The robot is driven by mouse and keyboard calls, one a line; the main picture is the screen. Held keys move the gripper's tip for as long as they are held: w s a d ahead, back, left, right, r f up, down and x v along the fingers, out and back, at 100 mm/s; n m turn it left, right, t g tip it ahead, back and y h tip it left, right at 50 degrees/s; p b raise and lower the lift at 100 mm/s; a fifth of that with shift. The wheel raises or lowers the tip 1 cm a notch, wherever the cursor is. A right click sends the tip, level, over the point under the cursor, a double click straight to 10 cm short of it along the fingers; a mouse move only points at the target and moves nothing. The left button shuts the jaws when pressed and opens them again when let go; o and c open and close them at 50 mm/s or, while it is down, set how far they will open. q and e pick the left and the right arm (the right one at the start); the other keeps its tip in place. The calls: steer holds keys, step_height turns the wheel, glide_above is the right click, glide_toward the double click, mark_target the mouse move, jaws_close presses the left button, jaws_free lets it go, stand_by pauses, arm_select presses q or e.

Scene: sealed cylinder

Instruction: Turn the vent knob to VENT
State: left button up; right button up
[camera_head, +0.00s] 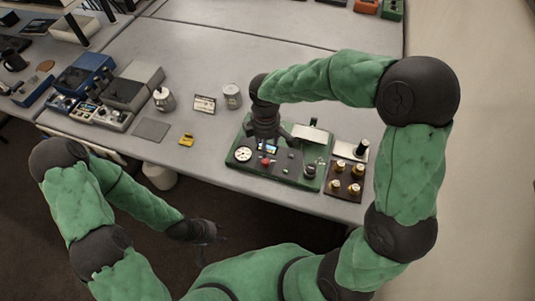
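The labels are too small to read, so I cannot tell which knob is the vent knob. My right gripper (269,139) points down over the panel's back left part, its fingers spread; I cannot tell if it touches anything. My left gripper (214,236) hangs low in front of the table, away from the panel, its fingers dark against the floor.
A block with several brass-coloured knobs (344,182) stands right of the panel. A can (232,96), a card (204,104), a yellow item (187,140) and a grey mat (151,130) lie left. Blue and grey instruments (84,75) fill the far left.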

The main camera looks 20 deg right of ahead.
mark_target(266, 161)
step_height(266, 161, down, 10)
steer(key=shift+r+b, duration=0.1)
steer(key=shift+b, duration=0.8)
jaws_close()
